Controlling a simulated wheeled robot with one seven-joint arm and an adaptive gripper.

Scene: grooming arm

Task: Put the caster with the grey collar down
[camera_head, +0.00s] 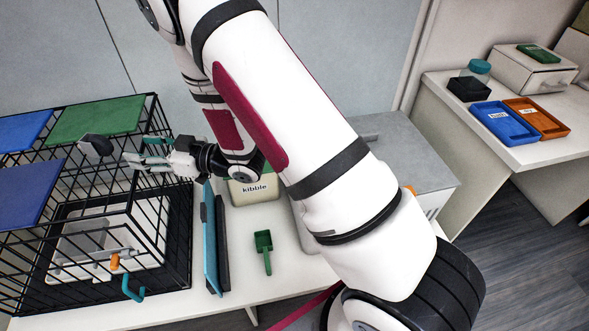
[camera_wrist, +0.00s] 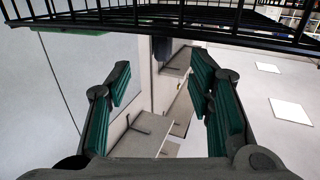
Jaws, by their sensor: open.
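My gripper (camera_head: 138,157) is beside and over the right part of the black wire cage (camera_head: 180,250), its teal fingers pointing left. In the wrist view my gripper (camera_wrist: 160,88) has its two teal-padded fingers wide apart with nothing between them. A small dark grey object (camera_head: 96,145) sits just left of the fingertips at the cage top, apart from them as far as I can tell. I cannot make out whether it is a caster. No caster with a grey collar can be clearly identified in either view.
Blue and green panels (camera_head: 95,119) lie on the cage, and a pale tray (camera_head: 85,240) is inside. Blue (camera_head: 503,122) and orange trays (camera_head: 540,118) lie on the far table.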

